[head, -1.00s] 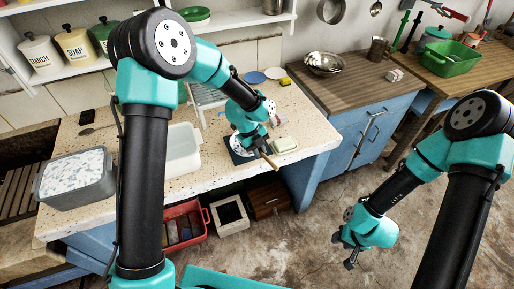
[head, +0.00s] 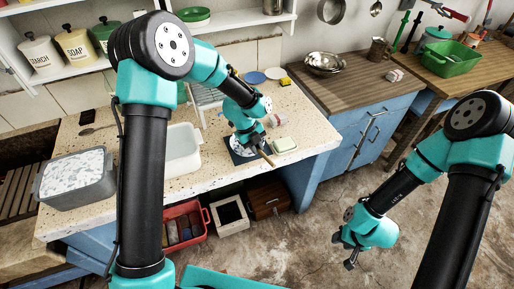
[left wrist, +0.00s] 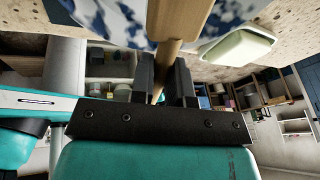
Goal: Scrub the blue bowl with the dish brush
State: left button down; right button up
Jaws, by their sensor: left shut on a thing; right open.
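My left gripper (head: 256,146) is shut on the wooden handle of the dish brush (head: 267,158), over the worktop. In the left wrist view the handle (left wrist: 168,52) runs between the two dark fingers (left wrist: 168,82) up towards the bowl. The blue bowl (head: 238,148), mottled blue and white, stands on a dark blue mat (head: 236,160) and is partly hidden by my left arm. It fills the top of the left wrist view (left wrist: 95,14). My right gripper (head: 350,257) is open and empty above the floor.
A pale soap dish (head: 284,145) stands just right of the mat. A white tub (head: 182,150) and a grey basin of suds (head: 75,180) stand to the left. A dish rack (head: 207,97), plates (head: 254,77) and a yellow sponge (head: 285,82) are behind.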

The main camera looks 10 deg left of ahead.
pick_arm(q)
jog(key=shift+w+a, duration=0.7)
dwell(0.3)
jog(key=shift+s+d, duration=0.7)
jog(key=shift+s, duration=0.05)
jog(key=shift+s+d, duration=0.7)
jog(key=shift+w+a, duration=0.1)
jog(key=shift+w+a+f, duration=0.1)
jog(key=shift+w+a, duration=0.5)
jog(key=shift+w, duration=0.05)
